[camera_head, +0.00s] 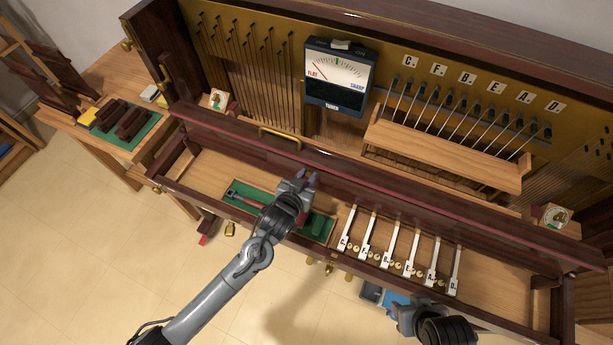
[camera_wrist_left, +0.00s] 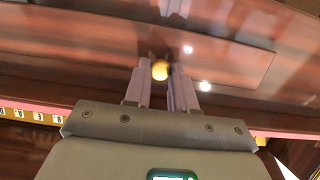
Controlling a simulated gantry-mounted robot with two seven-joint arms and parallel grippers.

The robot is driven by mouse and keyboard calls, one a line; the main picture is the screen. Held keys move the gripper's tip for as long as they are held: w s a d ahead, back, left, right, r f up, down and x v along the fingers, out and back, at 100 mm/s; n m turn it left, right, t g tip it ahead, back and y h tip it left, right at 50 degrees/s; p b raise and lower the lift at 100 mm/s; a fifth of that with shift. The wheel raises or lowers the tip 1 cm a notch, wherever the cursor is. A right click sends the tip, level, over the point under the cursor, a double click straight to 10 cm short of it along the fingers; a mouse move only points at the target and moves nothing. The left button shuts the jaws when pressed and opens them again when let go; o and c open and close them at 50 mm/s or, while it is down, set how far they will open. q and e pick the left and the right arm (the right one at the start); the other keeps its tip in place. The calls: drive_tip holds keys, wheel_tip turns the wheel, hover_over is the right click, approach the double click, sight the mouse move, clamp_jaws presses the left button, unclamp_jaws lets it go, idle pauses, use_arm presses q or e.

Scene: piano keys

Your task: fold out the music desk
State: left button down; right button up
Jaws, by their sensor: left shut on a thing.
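A long, glossy red-brown wooden panel (camera_head: 400,187), which I take to be the music desk, runs across the piano above the key bay. In the left wrist view a dark wooden surface with a bordered inset (camera_wrist_left: 235,62) fills the upper part. My left gripper (camera_head: 309,179) is at the panel's lower front side. In the left wrist view its fingers (camera_wrist_left: 164,85) are shut on a small brass knob (camera_wrist_left: 160,70) against this wood. The knob is hidden in the head view. My right gripper (camera_head: 398,311) is low at the front; its jaws are not clear.
Several white lettered keys (camera_head: 396,243) stand in the open bay. A tuner (camera_head: 339,76) and a wooden rail (camera_head: 440,152) are above. A side table (camera_head: 104,148) stands left; open floor lies in front.

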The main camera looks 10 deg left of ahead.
use_arm(q)
drive_tip(key=shift+s+a+f+t+h+b, duration=0.15)
drive_tip(key=shift+s+f+t+h+b, duration=0.25)
drive_tip(key=shift+t+b, duration=1.05)
drive_tip(key=shift+s+a+f+t+h+b, duration=0.15)
drive_tip(key=shift+s+f+t+b, duration=0.5)
drive_tip(key=shift+b, duration=1.35)
drive_tip(key=shift+s+a+f+t+h+b, duration=0.1)
drive_tip(key=shift+s+f+t+h+b, duration=0.4)
drive_tip(key=shift+t+b, duration=1.05)
drive_tip(key=shift+w+f+g, duration=0.15)
drive_tip(key=shift+w+g, duration=0.05)
drive_tip(key=shift+g, duration=0.05)
drive_tip(key=c, duration=1)
unclamp_jaws()
drive_tip(key=shift+s, duration=0.1)
drive_tip(key=p+v, duration=0.1)
drive_tip(key=v, duration=0.9)
drive_tip(key=shift+s, duration=0.3)
drive_tip(key=shift+o, duration=0.2)
